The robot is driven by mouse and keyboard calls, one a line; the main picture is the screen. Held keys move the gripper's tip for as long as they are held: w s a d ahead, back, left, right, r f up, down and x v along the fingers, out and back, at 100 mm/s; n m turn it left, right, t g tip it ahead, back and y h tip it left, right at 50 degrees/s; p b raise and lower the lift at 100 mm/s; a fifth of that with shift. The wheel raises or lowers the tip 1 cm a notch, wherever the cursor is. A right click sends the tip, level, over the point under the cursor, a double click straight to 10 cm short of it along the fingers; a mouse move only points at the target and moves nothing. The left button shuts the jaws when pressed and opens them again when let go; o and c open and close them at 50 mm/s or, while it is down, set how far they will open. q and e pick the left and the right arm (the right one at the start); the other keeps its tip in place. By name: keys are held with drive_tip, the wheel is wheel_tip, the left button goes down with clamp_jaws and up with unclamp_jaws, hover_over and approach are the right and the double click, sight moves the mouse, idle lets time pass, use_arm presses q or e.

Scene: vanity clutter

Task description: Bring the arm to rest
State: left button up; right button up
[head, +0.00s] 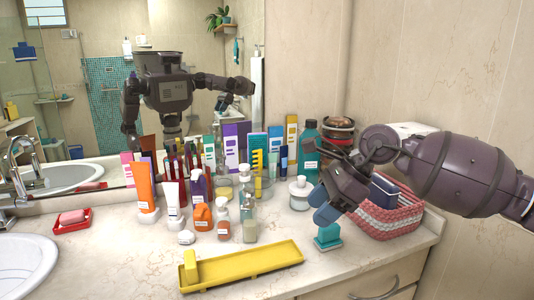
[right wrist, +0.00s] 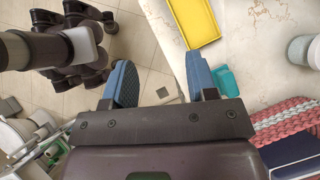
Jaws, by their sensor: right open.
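My right arm comes in from the right over the counter. My right gripper (head: 323,206) hangs at its end, open, with two blue fingers pointing down and left. The right wrist view shows the same gripper (right wrist: 160,80) with its fingers wide apart and nothing between them. A small teal item (head: 327,236) stands on the counter just below the fingers; it also shows beside the right-hand finger in the wrist view (right wrist: 227,80). My left gripper is not directly in view; the mirror (head: 185,30) reflects my body and arms.
A yellow tray (head: 250,268) lies at the counter's front, a yellow block (head: 191,267) at its left end. A pink woven basket (head: 385,222) stands under my right forearm. Bottles, tubes and a white jar (head: 301,194) crowd the back. A red soap dish (head: 72,220) is near the sink (head: 25,265).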

drive_tip(key=s+a+r+m+t+y, duration=0.2)
drive_tip(key=a+r+m+y, duration=0.7)
drive_tip(key=y, duration=0.2)
drive_tip(key=w+d+f+m+t+h, duration=0.2)
drive_tip(key=d+f+m+t+h, duration=0.35)
drive_tip(key=m, duration=0.95)
drive_tip(key=w+d+f+m+t+h, duration=0.1)
drive_tip(key=d+f+m+t+h, duration=0.2)
drive_tip(key=d+f+m+t, duration=0.95)
drive_tip(key=s+f+m+g+h, duration=0.4)
drive_tip(key=s+f+m+h, duration=0.25)
drive_tip(key=f+m, duration=0.55)
use_arm(q)
drive_tip(key=shift+s+f, duration=0.15)
drive_tip(key=shift+s, duration=0.25)
use_arm(e)
drive_tip(key=s+d+f+m+g+h, duration=0.1)
drive_tip(key=s+d+f, duration=0.3)
drive_tip(key=s+f, duration=0.5)
drive_tip(key=s+d+f+m+g+h, duration=0.2)
drive_tip(key=s+d+f+m+g, duration=0.1)
drive_tip(key=s+f, duration=0.7)
drive_tip(key=s+m+g, duration=0.1)
drive_tip(key=s, duration=0.3)
drive_tip(key=shift+s+d, duration=0.25)
drive_tip(key=shift+d, duration=0.1)
